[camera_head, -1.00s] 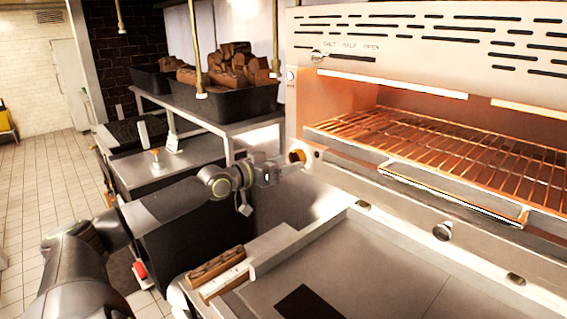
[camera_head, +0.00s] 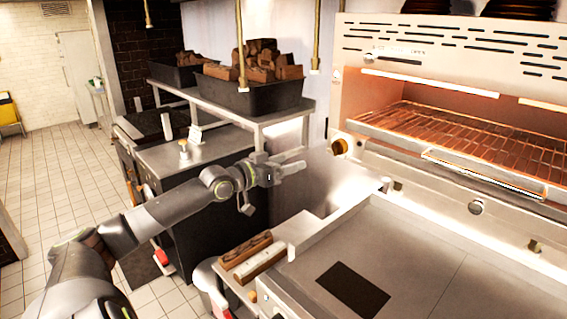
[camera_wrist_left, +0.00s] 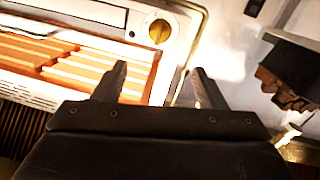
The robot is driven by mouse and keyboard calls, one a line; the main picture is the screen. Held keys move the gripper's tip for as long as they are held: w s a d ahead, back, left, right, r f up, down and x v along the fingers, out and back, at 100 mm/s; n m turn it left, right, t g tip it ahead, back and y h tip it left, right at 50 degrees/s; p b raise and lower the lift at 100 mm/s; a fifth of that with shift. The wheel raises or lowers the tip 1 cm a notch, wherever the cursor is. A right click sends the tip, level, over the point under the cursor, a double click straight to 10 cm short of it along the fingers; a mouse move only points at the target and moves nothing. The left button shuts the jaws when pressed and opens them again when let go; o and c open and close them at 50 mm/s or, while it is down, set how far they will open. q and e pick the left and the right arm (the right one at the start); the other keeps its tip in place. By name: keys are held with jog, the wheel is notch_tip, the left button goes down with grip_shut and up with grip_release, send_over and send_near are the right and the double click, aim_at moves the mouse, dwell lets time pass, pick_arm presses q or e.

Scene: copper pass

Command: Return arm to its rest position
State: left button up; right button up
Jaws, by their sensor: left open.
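My left arm reaches in from the left in the head view. Its gripper (camera_head: 303,166) is open and empty, at the left end of the glowing broiler (camera_head: 400,52). A yellow-brown knob (camera_head: 340,147) on the broiler's front is just beyond the fingertips, with a visible gap. In the left wrist view the two spread fingers (camera_wrist_left: 160,82) have nothing between them, and the knob (camera_wrist_left: 159,31) shows ahead of them. My right arm and gripper are not in view.
A flat griddle (camera_head: 425,270) lies below the broiler, with wooden blocks (camera_head: 247,255) at its left edge. Behind my arm stand a steel counter (camera_head: 205,150) and a shelf with black bins (camera_head: 250,96) of wood chunks. Tiled floor (camera_head: 60,180) is open at left.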

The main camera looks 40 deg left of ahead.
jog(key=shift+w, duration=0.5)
